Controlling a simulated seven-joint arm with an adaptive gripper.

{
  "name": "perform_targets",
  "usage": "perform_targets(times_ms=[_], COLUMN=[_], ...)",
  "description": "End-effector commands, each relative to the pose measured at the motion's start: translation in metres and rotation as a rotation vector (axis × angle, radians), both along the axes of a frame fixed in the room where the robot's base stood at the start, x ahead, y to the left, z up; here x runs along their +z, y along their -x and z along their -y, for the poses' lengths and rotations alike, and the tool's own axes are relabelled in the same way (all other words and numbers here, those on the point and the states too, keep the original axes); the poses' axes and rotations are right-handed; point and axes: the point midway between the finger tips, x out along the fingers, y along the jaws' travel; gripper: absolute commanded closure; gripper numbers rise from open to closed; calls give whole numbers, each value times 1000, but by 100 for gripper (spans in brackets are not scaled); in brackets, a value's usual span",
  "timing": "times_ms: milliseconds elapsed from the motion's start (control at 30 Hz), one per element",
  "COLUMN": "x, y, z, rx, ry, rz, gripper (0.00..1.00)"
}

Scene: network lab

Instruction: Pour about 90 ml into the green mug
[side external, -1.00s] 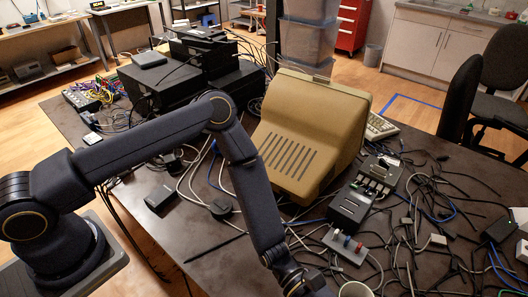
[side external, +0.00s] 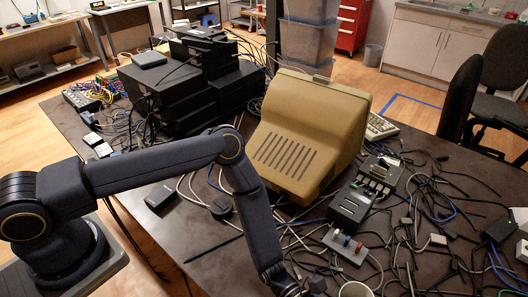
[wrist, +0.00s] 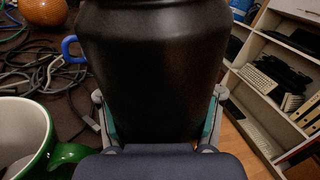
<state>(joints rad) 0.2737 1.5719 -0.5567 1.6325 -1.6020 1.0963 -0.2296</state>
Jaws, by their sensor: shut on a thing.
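A large black vessel (wrist: 155,60) fills the middle of the wrist view, its top cut off by the frame. My gripper (wrist: 160,122) is shut on it, with a finger on either side. The green mug (wrist: 70,153), white inside with a green handle, stands at the lower left of the wrist view, left of the vessel and apart from it. How full it is I cannot tell. In the side external view, a pale round rim (side external: 355,289) shows at the bottom edge; my gripper and the vessel are below the frame.
Cables (wrist: 45,65), an orange ball (wrist: 45,14) and a blue handle-like loop (wrist: 70,48) lie beyond the mug. A beige monitor casing (side external: 305,135), a black device (side external: 350,205) and tangled cables (side external: 440,200) crowd the table. Shelves (wrist: 275,75) stand at right.

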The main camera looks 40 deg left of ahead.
Motion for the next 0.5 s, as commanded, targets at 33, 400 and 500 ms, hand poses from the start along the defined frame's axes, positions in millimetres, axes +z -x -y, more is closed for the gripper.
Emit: perform_targets(times_ms=[33,400,500], x=[1,7,13], y=[0,-4,-6], z=[0,0,0], rx=[-1,-1,-2], ry=[3,0,0], rz=[-30,-268,-334], gripper=[100,100,100])
